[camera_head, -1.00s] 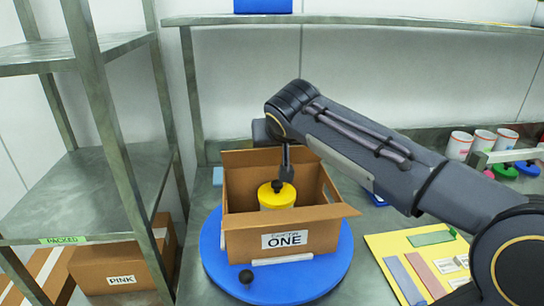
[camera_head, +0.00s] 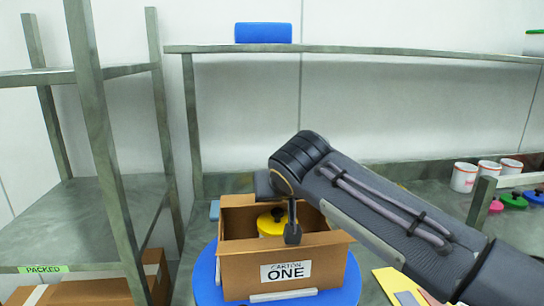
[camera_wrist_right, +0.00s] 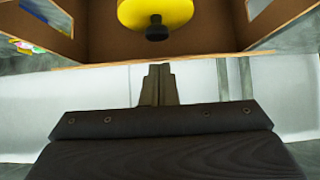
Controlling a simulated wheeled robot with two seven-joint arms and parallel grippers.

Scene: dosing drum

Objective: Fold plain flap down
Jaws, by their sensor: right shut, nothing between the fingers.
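The open cardboard carton labelled ONE (camera_head: 240,268) stands on a round blue turntable (camera_head: 207,272). A drum with a yellow lid (camera_head: 268,226) and black knob sits inside; the lid also shows in the right wrist view (camera_wrist_right: 130,14). A brown panel (camera_head: 235,201) stands at the carton's back, and a flap (camera_head: 337,237) sticks outward at the right. Which flap is the plain one I cannot tell. My right gripper (camera_head: 292,238) is shut and empty, pointing down in front of the lid near the carton's front rim. In the wrist view its fingers (camera_wrist_right: 157,70) are close to a carton edge. My left gripper is out of view.
A metal rack with a PACKED label (camera_head: 43,269) stands at the left, with cartons below. A shelf with a blue box (camera_head: 263,33) spans the back. White tubs (camera_head: 465,177) and coloured lids are at the right. A yellow board (camera_head: 388,280) lies right of the turntable.

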